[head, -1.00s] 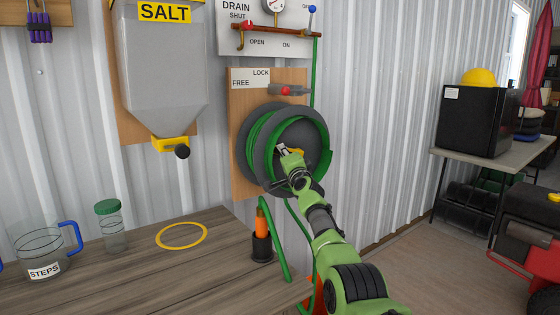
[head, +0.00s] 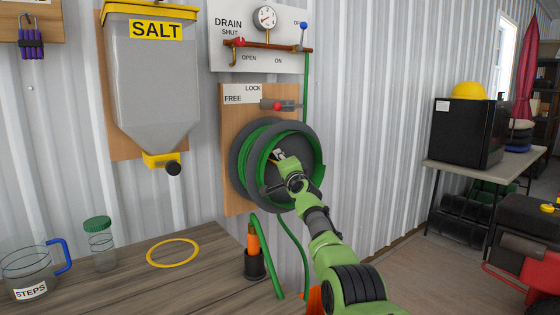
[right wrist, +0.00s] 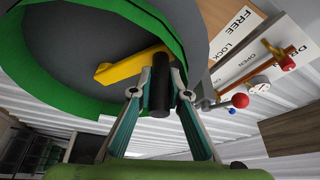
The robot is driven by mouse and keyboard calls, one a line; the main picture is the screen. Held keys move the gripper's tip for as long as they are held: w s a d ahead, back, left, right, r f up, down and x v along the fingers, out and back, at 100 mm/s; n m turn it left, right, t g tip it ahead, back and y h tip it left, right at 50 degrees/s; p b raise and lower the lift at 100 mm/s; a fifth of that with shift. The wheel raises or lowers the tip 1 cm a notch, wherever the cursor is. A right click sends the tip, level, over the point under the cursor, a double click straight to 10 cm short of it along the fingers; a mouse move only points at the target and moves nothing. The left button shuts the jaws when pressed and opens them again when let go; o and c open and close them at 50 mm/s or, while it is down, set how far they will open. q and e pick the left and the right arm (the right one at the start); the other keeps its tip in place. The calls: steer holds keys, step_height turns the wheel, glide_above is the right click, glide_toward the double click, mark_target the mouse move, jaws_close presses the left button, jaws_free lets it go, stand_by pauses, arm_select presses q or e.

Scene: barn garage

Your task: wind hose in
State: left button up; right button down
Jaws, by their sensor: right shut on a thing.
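The hose reel (head: 316,150) is a dark grey drum on a wooden wall board, with green hose (head: 250,152) wound on it. Hose hangs from its underside past the table edge. My right gripper (head: 278,156) is in front of the drum's face, up and left of its middle. In the right wrist view, its fingers are shut on the black handle (right wrist: 159,85) of the yellow crank (right wrist: 130,66). The hose's orange nozzle (head: 254,243) stands in a black holder (head: 254,265) on the table. My left gripper is not in view.
A red-knobbed lever (head: 278,105) sits beside the FREE/LOCK label (head: 241,94) above the reel. The drain panel (head: 230,55) with pipe and gauge is higher. The wooden table (head: 205,270) holds a yellow ring (head: 173,253), a jar (head: 100,247) and a jug (head: 30,272).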

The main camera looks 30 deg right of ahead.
steer(key=shift+r, duration=0.25)
steer(key=c, duration=2)
jaws_free()
steer(key=shift+o, duration=0.4)
steer(key=shift+f, duration=0.15)
steer(key=shift+a, duration=0.1)
